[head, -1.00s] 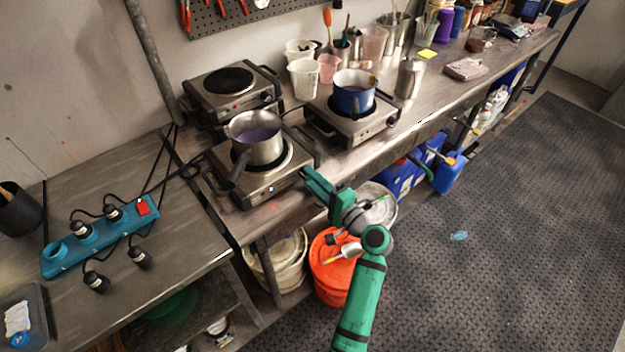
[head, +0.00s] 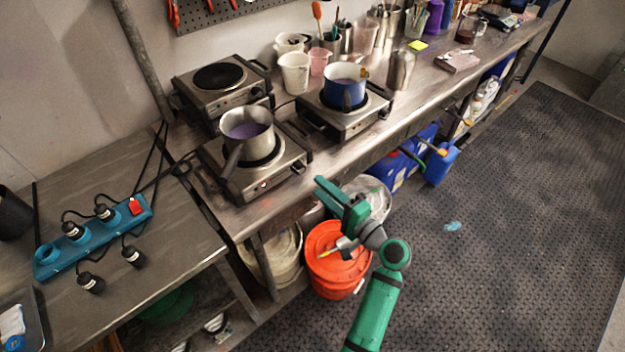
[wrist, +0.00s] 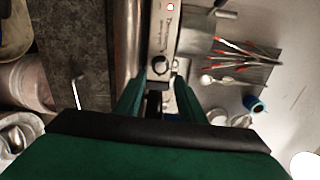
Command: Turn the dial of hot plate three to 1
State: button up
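Three hot plates stand on the bench in the head view. The front one (head: 285,178) bears a steel saucepan (head: 248,143) of purple liquid and shows a small red light. The back one (head: 238,98) is bare. The right one (head: 335,125) bears a blue pot (head: 344,92). None shows a readable number. My gripper (head: 322,188) hangs before the bench edge, right of the front hot plate. In the wrist view, my gripper (wrist: 160,98) is open and empty, with a round dial (wrist: 160,65) ahead between its fingertips, apart from them. The dial's setting is unreadable.
A teal power strip (head: 90,240) with plugs and cables lies on the left table. Cups (head: 294,72) stand behind the hot plates. Under the bench are an orange bucket (head: 336,262) and blue jugs (head: 440,162). The floor mat (head: 500,240) at right is clear.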

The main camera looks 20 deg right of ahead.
jog(key=shift+v, duration=1.6)
jog(key=shift+s+d, duration=0.1)
jog(key=s+a+f+n+g+h, duration=0.1)
jog(key=s+a+f+g+h, duration=0.15)
jog(key=s+a+f, duration=0.55)
jog(key=s+a+f+n+g+h, duration=0.1)
jog(key=s+a+f+h, duration=0.4)
jog(key=f, duration=0.6)
jog(key=s+a+r+n, duration=0.2)
jog(key=s+n, duration=0.1)
jog(key=s, duration=0.3)
jog(key=s+a+r+n, duration=0.1)
jog(key=s+a+n, duration=0.1)
jog(key=s, duration=0.5)
jog(key=s+a+r+n+t+y, duration=0.1)
jog(key=s+a+r+n+t, duration=0.1)
jog(key=s+a+r+n, duration=0.4)
notch_tip(320, 180, up, 5)
jog(key=shift+s+a+f+n, duration=0.3)
jog(key=shift+s+n, duration=0.4)
jog(key=shift+s, duration=0.55)
